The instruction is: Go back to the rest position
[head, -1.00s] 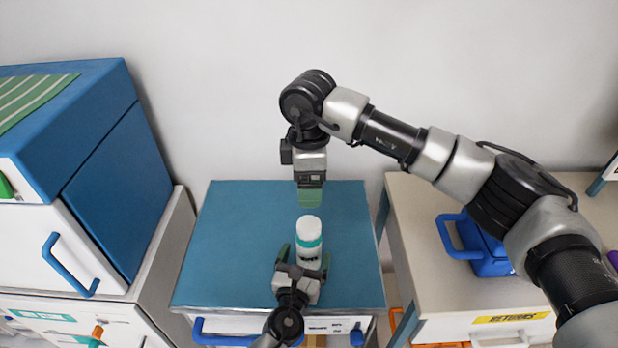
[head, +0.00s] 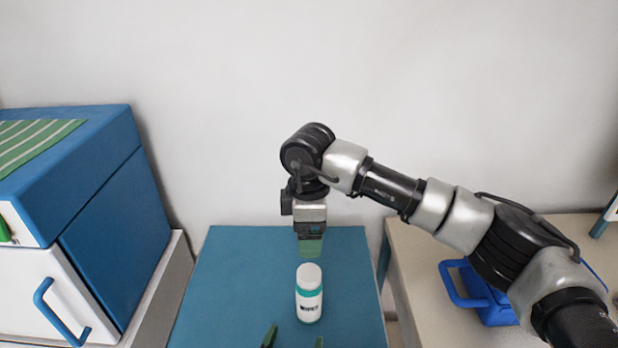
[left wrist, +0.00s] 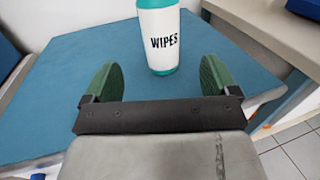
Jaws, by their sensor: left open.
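A white wipes bottle with teal bands (head: 309,305) stands upright on the blue table top (head: 230,275). My left gripper (head: 294,341) is open and empty at the bottom edge of the head view, on the near side of the bottle and apart from it. In the left wrist view its two green fingers (left wrist: 158,80) are spread, with the bottle (left wrist: 160,38) standing beyond them. My right gripper (head: 311,247) hangs pointing down behind the bottle. Its green fingers show side-on, so whether they are parted is hidden.
A blue and white cabinet (head: 115,215) stands at the left. A beige counter (head: 420,270) with a blue handled container (head: 490,300) is at the right, under my right arm. The table top around the bottle is clear.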

